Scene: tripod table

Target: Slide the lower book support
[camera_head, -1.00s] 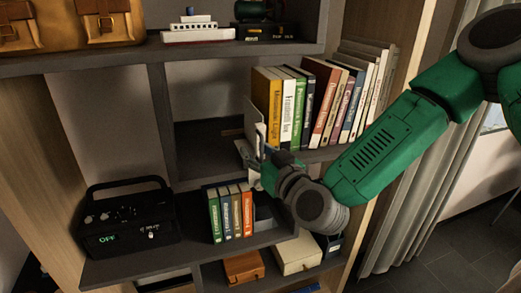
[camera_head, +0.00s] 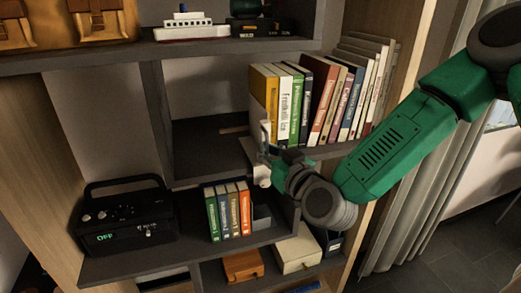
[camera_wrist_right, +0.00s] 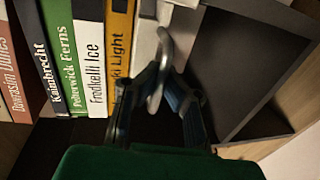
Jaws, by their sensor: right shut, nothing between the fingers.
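The lower book support (camera_head: 262,214) is a dark grey piece on the lower shelf, just right of several upright books (camera_head: 228,212). An upper book support, a pale grey plate (camera_wrist_right: 145,45), shows beside the yellow book in the right wrist view. My right gripper (camera_head: 266,148) is shut and empty at the front edge of the upper shelf, above the lower books. Its fingertips (camera_wrist_right: 160,75) show in front of the pale plate; I cannot tell whether they touch. My left gripper is not in view.
A row of books (camera_head: 318,100) fills the right of the upper shelf (camera_head: 205,150), with clear space to its left. A black radio (camera_head: 124,220) stands left of the lower books. Boxes (camera_head: 298,252) sit on the shelf below.

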